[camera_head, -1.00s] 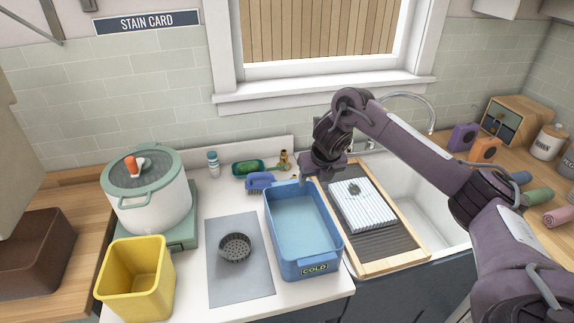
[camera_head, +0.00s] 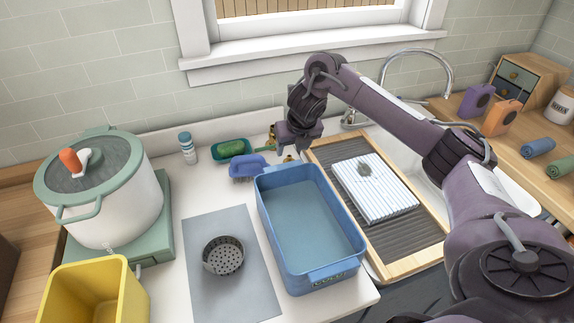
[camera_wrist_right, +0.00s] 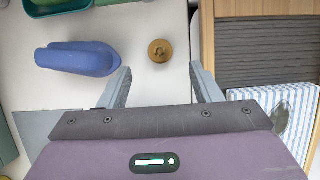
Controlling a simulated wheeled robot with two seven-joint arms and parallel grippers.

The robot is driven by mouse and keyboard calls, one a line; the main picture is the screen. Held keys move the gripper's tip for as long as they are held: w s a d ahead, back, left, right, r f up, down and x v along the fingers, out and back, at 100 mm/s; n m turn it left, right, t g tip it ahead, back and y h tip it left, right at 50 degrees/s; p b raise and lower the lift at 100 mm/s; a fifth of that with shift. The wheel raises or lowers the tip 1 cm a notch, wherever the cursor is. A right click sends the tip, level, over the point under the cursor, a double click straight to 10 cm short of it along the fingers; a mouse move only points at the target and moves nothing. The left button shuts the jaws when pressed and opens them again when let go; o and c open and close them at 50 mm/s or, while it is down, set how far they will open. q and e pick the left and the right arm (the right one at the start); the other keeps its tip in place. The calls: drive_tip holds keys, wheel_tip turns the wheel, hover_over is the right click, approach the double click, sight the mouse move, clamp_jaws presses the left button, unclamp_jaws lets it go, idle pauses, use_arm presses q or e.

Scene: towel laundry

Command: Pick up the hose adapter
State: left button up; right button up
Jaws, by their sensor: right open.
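The brass hose adapter (camera_wrist_right: 160,50) shows from above in the right wrist view as a small round piece with a dark centre. In the head view the adapter (camera_head: 272,137) stands on the white counter behind the blue tub, partly hidden by my right gripper. My right gripper (camera_wrist_right: 160,77) is open and empty. In the wrist view the adapter appears just beyond the fingertips, lined up with the gap between them. In the head view my right gripper (camera_head: 292,150) points down close to the adapter. My left gripper is not in view.
A blue brush (camera_wrist_right: 77,58) lies left of the adapter, near the left finger. A green dish (camera_head: 222,158) sits behind it. The blue tub (camera_head: 342,276) stands in front. A wood-framed drain board (camera_head: 423,263) with a striped cloth (camera_head: 385,190) lies to the right.

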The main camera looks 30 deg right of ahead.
sight(290, 157)
drive_tip(key=x, duration=0.3)
drive_tip(key=shift+w, duration=0.2)
drive_tip(key=p+x, duration=0.1)
drive_tip(key=x, duration=0.4)
drive_tip(key=shift+s, duration=0.1)
drive_tip(key=shift+c, duration=0.5)
drive_tip(key=shift+c, duration=1.3)
drive_tip(key=c, duration=0.7)
